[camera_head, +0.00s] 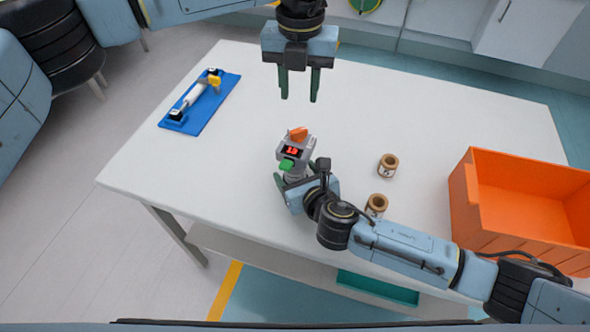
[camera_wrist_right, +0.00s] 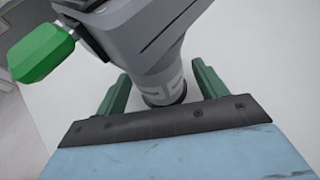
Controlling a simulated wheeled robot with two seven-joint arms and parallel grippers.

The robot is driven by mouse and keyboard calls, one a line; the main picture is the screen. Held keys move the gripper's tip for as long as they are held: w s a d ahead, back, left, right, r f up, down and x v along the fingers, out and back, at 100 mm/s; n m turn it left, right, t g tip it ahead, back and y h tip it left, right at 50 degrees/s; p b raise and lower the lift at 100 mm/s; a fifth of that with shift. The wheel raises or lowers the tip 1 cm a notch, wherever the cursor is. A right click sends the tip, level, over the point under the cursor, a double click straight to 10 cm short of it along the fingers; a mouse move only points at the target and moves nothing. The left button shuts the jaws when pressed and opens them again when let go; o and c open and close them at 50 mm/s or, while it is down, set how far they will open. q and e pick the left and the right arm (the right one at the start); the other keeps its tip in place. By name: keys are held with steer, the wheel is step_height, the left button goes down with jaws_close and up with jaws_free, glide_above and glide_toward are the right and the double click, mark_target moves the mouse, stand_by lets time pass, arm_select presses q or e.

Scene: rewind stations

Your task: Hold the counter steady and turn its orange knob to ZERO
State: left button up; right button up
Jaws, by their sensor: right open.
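The grey counter (camera_head: 291,153) stands on the white table on a narrow neck, with a lit red display whose digits are too small to read surely. Its orange knob (camera_head: 298,134) is on top and a green tab (camera_head: 287,165) is at its front. My right gripper (camera_head: 289,183) is at the counter's lower part. In the right wrist view its open green fingers (camera_wrist_right: 163,92) lie on both sides of the counter's grey neck (camera_wrist_right: 160,82), with visible gaps. My left gripper (camera_head: 300,87) is open and empty, pointing down, above and beyond the knob.
A blue board (camera_head: 209,110) with a white roller lies at the table's left. Two brown spools (camera_head: 388,165) (camera_head: 376,204) stand right of the counter, the nearer partly hidden by my right arm. An orange crate (camera_head: 485,225) is at the right. The table's far right is clear.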

steer(key=shift+x, duration=0.8)
steer(key=c, duration=1.2)
